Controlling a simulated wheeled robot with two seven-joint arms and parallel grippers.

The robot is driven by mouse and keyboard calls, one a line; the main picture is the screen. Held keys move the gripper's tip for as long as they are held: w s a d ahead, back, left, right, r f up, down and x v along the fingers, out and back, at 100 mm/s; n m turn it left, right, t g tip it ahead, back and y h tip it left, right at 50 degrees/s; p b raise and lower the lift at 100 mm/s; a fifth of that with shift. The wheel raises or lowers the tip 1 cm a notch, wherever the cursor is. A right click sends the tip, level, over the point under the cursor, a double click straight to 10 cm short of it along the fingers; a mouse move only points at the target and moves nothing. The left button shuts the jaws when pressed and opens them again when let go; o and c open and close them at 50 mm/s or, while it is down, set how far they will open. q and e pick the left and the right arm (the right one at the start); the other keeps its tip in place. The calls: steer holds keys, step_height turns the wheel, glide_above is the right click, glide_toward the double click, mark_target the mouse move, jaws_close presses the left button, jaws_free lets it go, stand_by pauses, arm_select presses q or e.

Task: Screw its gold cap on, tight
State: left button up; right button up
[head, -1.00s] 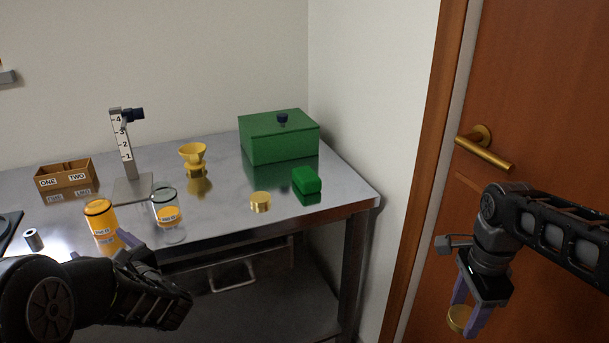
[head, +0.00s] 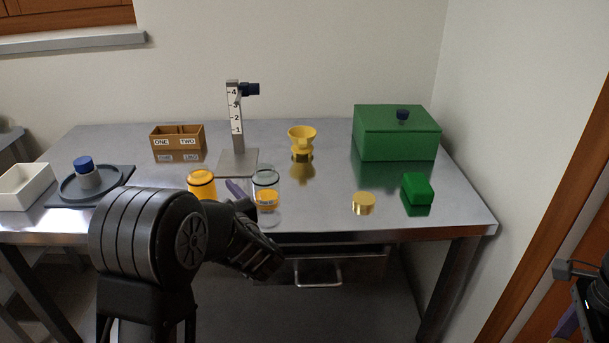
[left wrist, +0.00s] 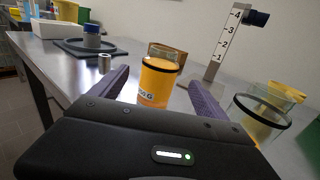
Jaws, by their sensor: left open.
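An orange-filled jar (head: 201,186) with an open top stands on the steel table; it shows in the left wrist view (left wrist: 156,83) between my left fingers. My left gripper (head: 228,190) is open, its fingers on either side of this jar without visible grip; my arm hides part of it in the head view. A clear jar (head: 266,196) with some orange inside stands just right of it. A gold cap (head: 363,203) lies on the table at front right.
A yellow funnel (head: 302,140), a scale post (head: 237,130), a brown divided box (head: 178,142), a green box (head: 396,135) and a green block (head: 417,189) stand on the table. A dark tray (head: 115,180) and white bin (head: 26,186) are at left. The front middle-right is clear.

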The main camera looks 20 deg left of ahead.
mark_target(206, 187)
arm_select(q)
steer(key=shift+p+x, duration=0.35)
steer(key=shift+x, duration=2)
arm_select(e)
steer(key=shift+r, duration=0.5)
arm_select(q)
steer(key=shift+w+a+r, duration=0.1)
steer(key=shift+w+a, duration=0.05)
steer(key=shift+w, duration=0.05)
arm_select(e)
steer(key=shift+r, duration=0.15)
arm_select(q)
steer(key=shift+p+x, duration=0.85)
steer(key=shift+x, duration=1.5)
arm_select(e)
steer(key=shift+r, duration=0.7)
arm_select(q)
jaws_close()
